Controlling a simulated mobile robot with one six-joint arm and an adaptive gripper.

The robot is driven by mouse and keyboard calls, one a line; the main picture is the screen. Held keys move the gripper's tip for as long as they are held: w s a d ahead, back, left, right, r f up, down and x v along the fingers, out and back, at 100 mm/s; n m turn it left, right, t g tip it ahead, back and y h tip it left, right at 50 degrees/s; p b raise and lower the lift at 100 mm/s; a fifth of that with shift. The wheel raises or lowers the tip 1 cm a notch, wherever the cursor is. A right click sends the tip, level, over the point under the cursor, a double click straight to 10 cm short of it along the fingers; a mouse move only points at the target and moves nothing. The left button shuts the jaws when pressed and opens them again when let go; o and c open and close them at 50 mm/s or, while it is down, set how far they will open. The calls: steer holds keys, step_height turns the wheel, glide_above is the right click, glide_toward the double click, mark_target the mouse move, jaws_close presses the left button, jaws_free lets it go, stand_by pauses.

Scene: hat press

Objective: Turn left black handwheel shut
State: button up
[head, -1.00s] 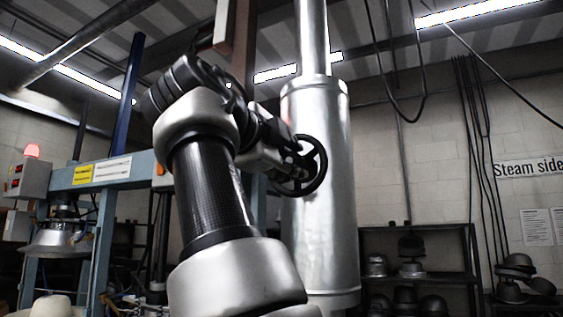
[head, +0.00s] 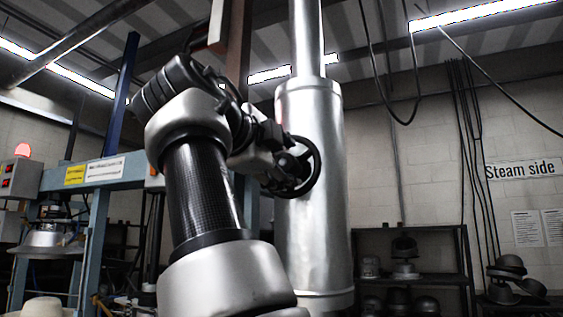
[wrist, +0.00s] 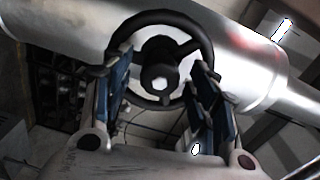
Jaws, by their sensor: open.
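A black handwheel (head: 316,160) with spokes and a round hub stands in front of the shiny metal cylinder (head: 318,230) in the head view. My gripper (head: 290,168) is at the wheel, coming from the left, and partly hides its left side. In the wrist view the handwheel (wrist: 160,22) fills the top middle, its hub (wrist: 157,75) between my two blue-padded fingers. My gripper (wrist: 160,85) is open, with one finger on each side of the wheel's lower part. I cannot tell whether the pads touch the rim. Only one handwheel shows.
A blue-grey press frame (head: 100,200) with a control box (head: 20,178) and lit red lamp stands at the left. Shelves with hat blocks (head: 410,250) stand at the back right. Cables (head: 415,100) hang from above. A brown post (head: 238,60) rises behind my arm.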

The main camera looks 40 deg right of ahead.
steer(key=shift+a, duration=0.1)
steer(key=v, duration=1.2)
stand_by(0.4)
steer(key=w+a+f+n+t+y, duration=0.1)
steer(key=w+f+n+y, duration=0.25)
steer(key=f+n, duration=0.75)
steer(key=w+a+f+n+t+y, duration=0.1)
steer(key=w+f+n+y, duration=0.2)
steer(key=f+n+y, duration=0.7)
steer(key=s+a+f+n+g+y, duration=0.1)
steer(key=s+a+f+n, duration=0.2)
steer(key=f, duration=1)
steer(key=s+a+f+n+g+y, duration=0.1)
steer(key=s+a+f+n+g, duration=0.1)
steer(key=s+f, duration=0.6)
steer(key=s+a+f+n+g+y, duration=0.1)
steer(key=s+a+f+n, duration=0.2)
steer(key=f, duration=1.6)
steer(key=shift+s+a+n, duration=0.4)
steer(key=shift+s+a, duration=0.6)
steer(key=shift+s, duration=0.2)
steer(key=shift+r, duration=0.1)
